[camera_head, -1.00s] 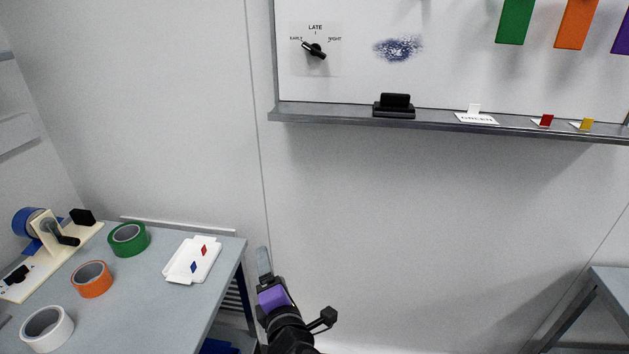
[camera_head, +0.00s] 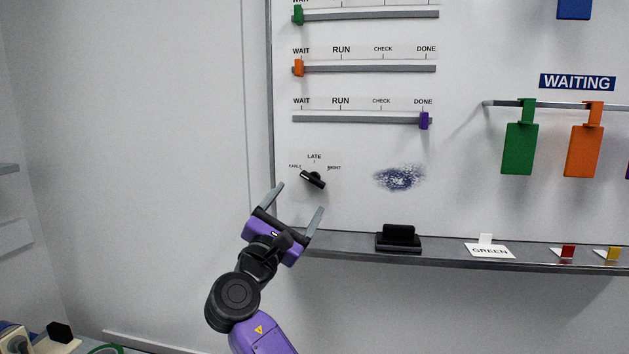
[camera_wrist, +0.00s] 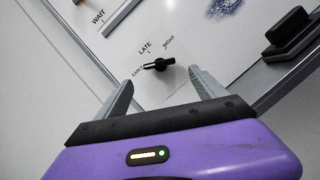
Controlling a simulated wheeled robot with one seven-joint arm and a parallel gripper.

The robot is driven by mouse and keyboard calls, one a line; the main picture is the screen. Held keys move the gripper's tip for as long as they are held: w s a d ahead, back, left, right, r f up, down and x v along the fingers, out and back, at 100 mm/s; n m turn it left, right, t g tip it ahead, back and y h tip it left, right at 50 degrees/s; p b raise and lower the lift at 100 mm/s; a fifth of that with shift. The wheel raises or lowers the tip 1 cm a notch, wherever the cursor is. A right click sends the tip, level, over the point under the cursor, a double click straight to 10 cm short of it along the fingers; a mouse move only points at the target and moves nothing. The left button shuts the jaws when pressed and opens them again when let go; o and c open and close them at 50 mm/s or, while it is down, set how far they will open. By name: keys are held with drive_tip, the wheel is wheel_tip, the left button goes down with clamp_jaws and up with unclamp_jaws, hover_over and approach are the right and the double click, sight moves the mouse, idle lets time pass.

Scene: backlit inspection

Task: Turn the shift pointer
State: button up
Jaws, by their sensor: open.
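The shift pointer (camera_head: 312,179) is a small black knob with a bar on the whiteboard's lower left. The labels EARLY, LATE and NIGHT surround it. Its thin white-tipped end points up-left to EARLY, and its thick end points down-right. It also shows in the wrist view (camera_wrist: 159,64), between and beyond the fingers. My gripper (camera_head: 297,198) is open and empty, below and left of the pointer, with its grey fingers apart. In the wrist view my gripper (camera_wrist: 160,85) has the pointer ahead of its fingertips, with no contact visible.
Slider rails with coloured tabs, the lowest with a purple tab (camera_head: 424,120), run above the pointer. A blue smudge (camera_head: 399,177) is right of it. A black eraser (camera_head: 398,238) and small cards stand on the ledge (camera_head: 450,257). Green and orange tags hang at right.

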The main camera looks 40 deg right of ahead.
sight(311, 182)
drive_tip(key=p+x, duration=0.2)
drive_tip(key=x, duration=0.5)
drive_tip(key=shift+w+d+r, duration=0.15)
drive_tip(key=shift+d+r, duration=0.05)
drive_tip(key=shift+d, duration=0.15)
drive_tip(key=c, duration=1.4)
drive_tip(key=shift+o, duration=0.2)
